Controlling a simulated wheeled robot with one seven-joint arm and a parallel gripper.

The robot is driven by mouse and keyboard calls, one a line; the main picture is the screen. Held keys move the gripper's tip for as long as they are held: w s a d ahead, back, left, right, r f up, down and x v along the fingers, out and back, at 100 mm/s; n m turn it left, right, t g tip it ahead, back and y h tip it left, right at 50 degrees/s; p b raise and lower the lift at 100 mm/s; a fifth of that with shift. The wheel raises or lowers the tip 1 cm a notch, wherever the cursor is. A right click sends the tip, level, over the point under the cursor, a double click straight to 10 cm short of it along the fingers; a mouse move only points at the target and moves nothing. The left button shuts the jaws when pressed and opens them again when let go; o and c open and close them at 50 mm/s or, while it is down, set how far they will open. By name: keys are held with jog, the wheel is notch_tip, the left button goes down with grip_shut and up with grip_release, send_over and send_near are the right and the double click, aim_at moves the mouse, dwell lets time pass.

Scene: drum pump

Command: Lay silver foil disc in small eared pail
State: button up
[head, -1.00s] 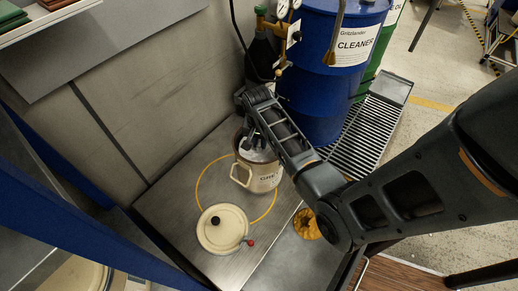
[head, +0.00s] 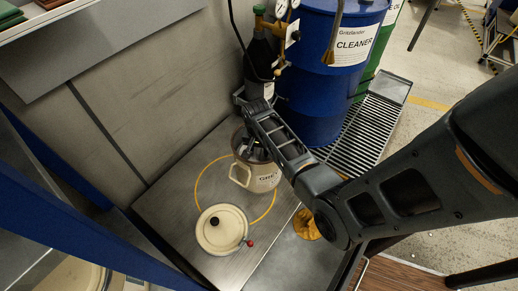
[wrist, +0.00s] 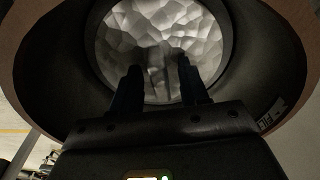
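The cream pail (head: 264,182) with a side ear and a partly visible label stands on the metal bench. My gripper (head: 254,148) reaches down into its mouth from above. In the wrist view the pail's dark inner wall (wrist: 255,65) surrounds the crinkled silver foil disc (wrist: 165,35), which lies face-on deep inside. My two fingers (wrist: 159,82) are apart and overlap the near part of the disc in the picture. No grip on the disc shows. In the head view the disc is hidden by the pail wall and my gripper.
A cream lid (head: 222,232) with a black knob lies on the bench in front of the pail. A yellow ring (head: 197,190) lies around the pail. An orange cloth-like item (head: 306,225) is at right. A blue drum (head: 325,75) and gas bottle (head: 259,75) stand behind.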

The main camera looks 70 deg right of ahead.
aim_at(258, 152)
jog(key=shift+r, duration=0.1)
notch_tip(258, 152, up, 12)
jog(key=a+p, duration=0.1)
jog(key=shift+a, duration=0.2)
dwell(0.3)
jog(key=shift+s, duration=0.1)
